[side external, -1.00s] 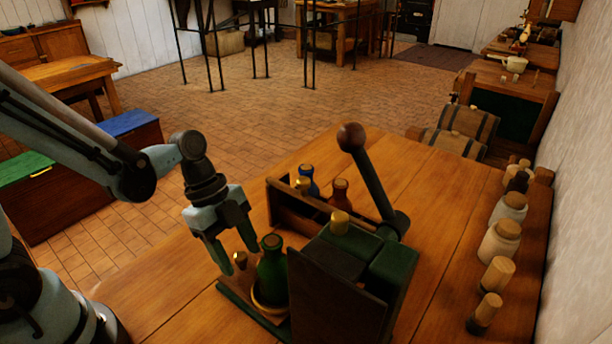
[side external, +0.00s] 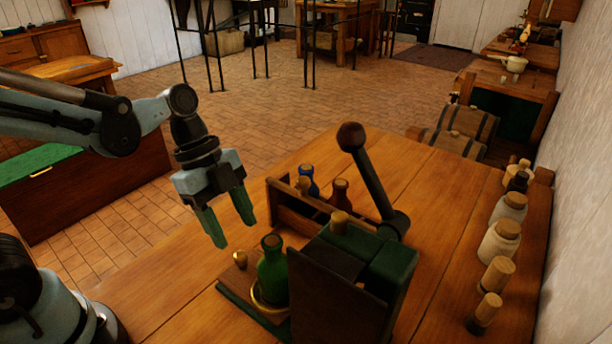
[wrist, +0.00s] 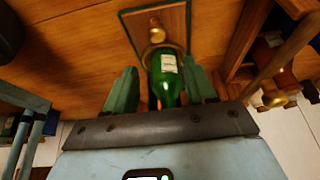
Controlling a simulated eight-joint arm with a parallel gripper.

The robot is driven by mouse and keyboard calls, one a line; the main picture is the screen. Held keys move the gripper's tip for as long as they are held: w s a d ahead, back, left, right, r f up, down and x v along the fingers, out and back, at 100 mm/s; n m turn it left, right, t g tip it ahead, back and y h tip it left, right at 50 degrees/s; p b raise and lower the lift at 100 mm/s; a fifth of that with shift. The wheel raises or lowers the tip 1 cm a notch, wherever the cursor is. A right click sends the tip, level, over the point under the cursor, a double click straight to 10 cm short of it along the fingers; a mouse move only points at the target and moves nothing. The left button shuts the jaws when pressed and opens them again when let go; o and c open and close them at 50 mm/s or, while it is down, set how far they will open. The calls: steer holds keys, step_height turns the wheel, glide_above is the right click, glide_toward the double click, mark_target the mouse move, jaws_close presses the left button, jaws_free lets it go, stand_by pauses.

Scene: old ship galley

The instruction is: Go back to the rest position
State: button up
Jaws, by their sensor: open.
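My gripper (side external: 231,220) is open and empty, with its green-tipped fingers pointing down above the left part of the wooden table. It also shows in the wrist view (wrist: 164,88), with its two fingers apart. A green bottle (side external: 271,270) stands upright in a brass ring on a small green-edged board (side external: 232,292), below and to the right of the fingers. In the wrist view the bottle (wrist: 168,75) shows a pale label and appears between the fingers, beyond them.
A dark press with a ball-topped lever (side external: 370,175) stands right of the bottle. A wooden rack (side external: 290,215) behind it holds several bottles. Several corked jars (side external: 500,242) line the table's right edge. The air left of the table, above the tiled floor (side external: 100,220), is free.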

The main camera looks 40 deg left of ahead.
steer(key=a+r+n+t+y, duration=0.1)
steer(key=a+n+t+y, duration=0.1)
steer(key=n, duration=0.7)
steer(key=w+a+r+n+t+y, duration=0.1)
steer(key=a+r+n+t+y, duration=0.1)
steer(key=a+n+t, duration=0.3)
steer(key=n, duration=0.4)
steer(key=shift+a+r+y, duration=0.25)
steer(key=shift+r+y, duration=0.05)
